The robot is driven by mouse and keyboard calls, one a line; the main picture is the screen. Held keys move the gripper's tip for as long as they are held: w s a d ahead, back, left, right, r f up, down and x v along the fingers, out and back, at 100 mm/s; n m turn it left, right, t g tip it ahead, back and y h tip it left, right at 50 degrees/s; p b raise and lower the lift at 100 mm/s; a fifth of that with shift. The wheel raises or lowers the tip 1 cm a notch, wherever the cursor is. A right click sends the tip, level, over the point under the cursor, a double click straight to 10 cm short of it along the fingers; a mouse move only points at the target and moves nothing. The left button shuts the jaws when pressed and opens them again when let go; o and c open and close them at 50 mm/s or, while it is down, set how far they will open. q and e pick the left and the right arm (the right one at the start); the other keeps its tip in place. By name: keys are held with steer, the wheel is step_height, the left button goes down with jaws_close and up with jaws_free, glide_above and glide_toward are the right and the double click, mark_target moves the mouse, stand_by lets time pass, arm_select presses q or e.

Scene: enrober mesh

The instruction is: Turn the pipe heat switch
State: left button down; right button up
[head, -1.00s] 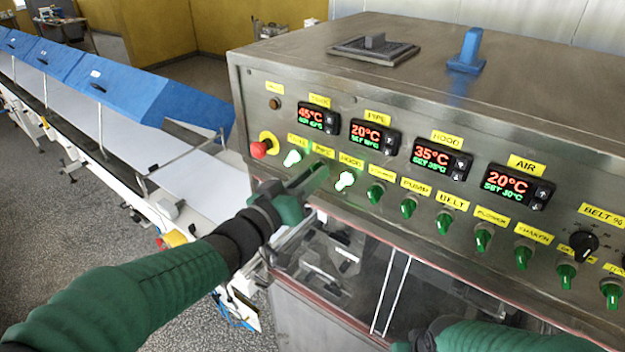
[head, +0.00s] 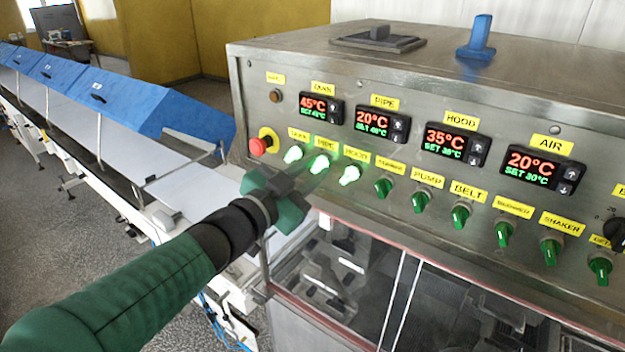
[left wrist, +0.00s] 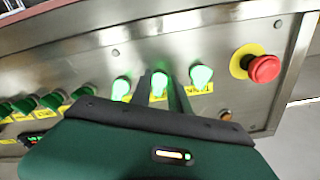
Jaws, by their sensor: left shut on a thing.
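The pipe heat switch (head: 319,165) is a green knob under the yellow PIPE label, glowing bright. It also glows in the left wrist view (left wrist: 158,84), between my two fingers. My left gripper (head: 308,178) reaches the panel from the lower left and is shut on this knob; its fingers flank the knob in the left wrist view (left wrist: 162,92). The tank switch (head: 293,154) and hood switch (head: 349,175) on either side are lit too. The pipe display (head: 381,125) reads 20°C in red. My right gripper is not in view.
A red emergency button (head: 260,146) sits left of the switches. Several unlit green switches (head: 420,201) continue to the right. A conveyor with blue covers (head: 130,95) runs along the left. Clear windows (head: 345,270) lie below the panel.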

arm_select(q)
steer(key=shift+f+m+b, duration=0.1)
steer(key=shift+m+b, duration=0.2)
steer(key=shift+m, duration=0.2)
steer(key=c, duration=1.5)
jaws_free()
